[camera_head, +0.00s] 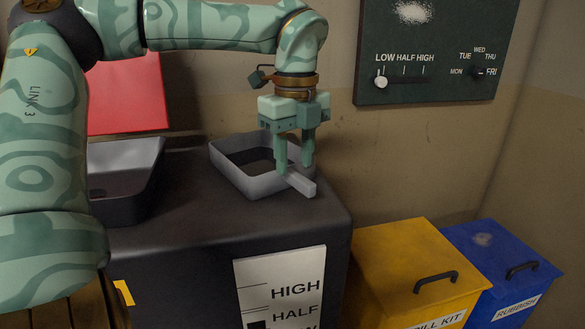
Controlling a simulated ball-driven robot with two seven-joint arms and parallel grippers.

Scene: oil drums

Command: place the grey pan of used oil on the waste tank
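The grey pan (232,178) is a shallow square tray with a short pale handle (301,184) pointing to the lower right. Dark oil (252,160) shows inside it. The pan rests level on top of the dark waste tank (190,250), whose front bears a HIGH and HALF gauge label. My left gripper (295,171) points down at the pan's right corner, by the root of the handle. Its two fingers are apart, with a clear gap between them. I cannot tell whether the fingertips touch the pan. My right gripper is not in view.
A grey basin (125,165) and an upright red panel (127,95) are left of the pan. A yellow spill kit bin (400,262) and a blue rubbish bin (500,257) stand at the right. A dark dial panel (430,50) hangs on the wall. Wooden slats (85,308) show at bottom left.

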